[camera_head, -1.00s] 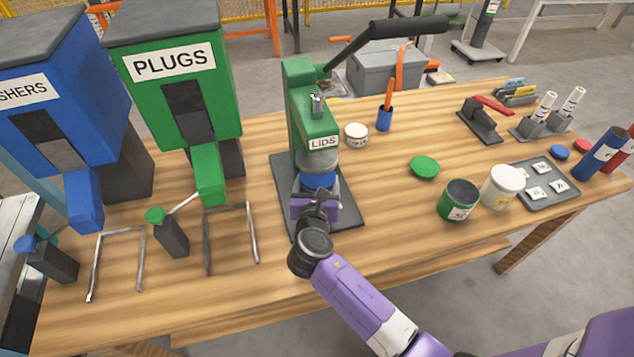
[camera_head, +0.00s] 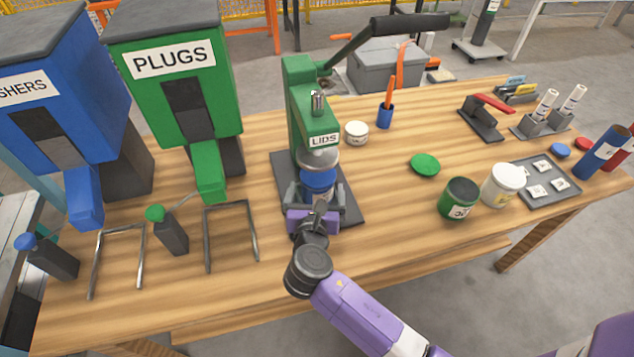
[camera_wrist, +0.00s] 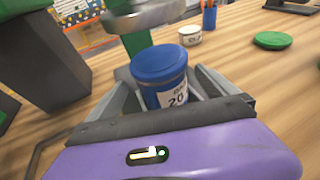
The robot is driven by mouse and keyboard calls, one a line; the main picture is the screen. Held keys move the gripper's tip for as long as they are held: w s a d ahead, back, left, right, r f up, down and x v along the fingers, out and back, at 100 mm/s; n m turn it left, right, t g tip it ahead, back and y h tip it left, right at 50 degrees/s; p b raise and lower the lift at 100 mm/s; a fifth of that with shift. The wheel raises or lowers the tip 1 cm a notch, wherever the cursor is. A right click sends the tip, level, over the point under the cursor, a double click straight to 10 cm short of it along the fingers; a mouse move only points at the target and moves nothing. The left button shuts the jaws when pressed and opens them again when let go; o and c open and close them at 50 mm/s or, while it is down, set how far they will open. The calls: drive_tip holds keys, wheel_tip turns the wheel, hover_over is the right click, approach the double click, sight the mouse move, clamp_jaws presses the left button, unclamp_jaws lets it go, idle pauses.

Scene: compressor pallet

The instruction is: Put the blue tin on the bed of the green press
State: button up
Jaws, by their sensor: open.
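The blue tin (camera_head: 319,187) stands upright on the bed of the green press (camera_head: 313,115), below the round press head, with its blue lid on top. In the wrist view the blue tin (camera_wrist: 162,80) shows a white label reading 20. My gripper (camera_head: 317,200) is open, with one finger on each side of the tin. In the wrist view my gripper (camera_wrist: 168,92) has a gap beside the tin on the right. The lower part of the tin is hidden by my gripper's purple body. The press's dark base plate (camera_head: 348,212) shows around it.
The press lever (camera_head: 350,48) is raised to the back right. A white tin (camera_head: 356,133), a green lid (camera_head: 425,165), a green tin (camera_head: 459,199) and a white jar (camera_head: 503,184) stand to the right. Wire racks (camera_head: 232,236) and dispensers (camera_head: 176,75) are at left.

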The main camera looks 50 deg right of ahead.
drive_tip(key=v, duration=0.7)
idle(0.5)
